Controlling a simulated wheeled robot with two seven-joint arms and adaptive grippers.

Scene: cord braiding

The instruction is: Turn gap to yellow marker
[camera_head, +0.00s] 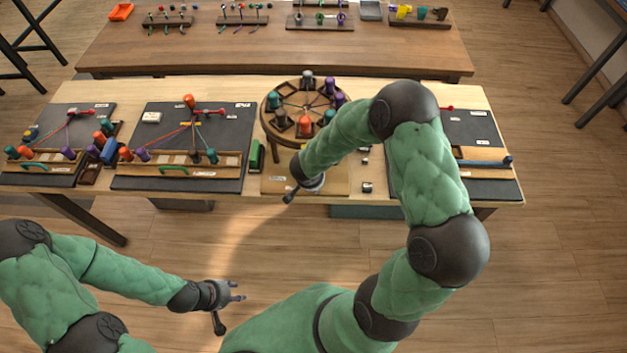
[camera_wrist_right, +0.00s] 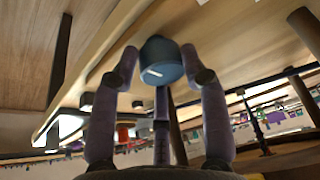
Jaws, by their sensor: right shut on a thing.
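The round brown braiding disc (camera_head: 266,124) stands on the work table, with coloured bobbins around its rim and cords meeting at its middle. A gap and a yellow marker on it cannot be made out. My left gripper (camera_head: 235,291) is open and empty, in front of the table's near edge.
Dark boards (camera_head: 222,118) with bobbins and cords lie left of the disc. A green block (camera_head: 257,156) stands beside the disc's near left. Another dark board (camera_head: 485,187) lies at the right. The back table (camera_head: 220,53) holds bobbin racks.

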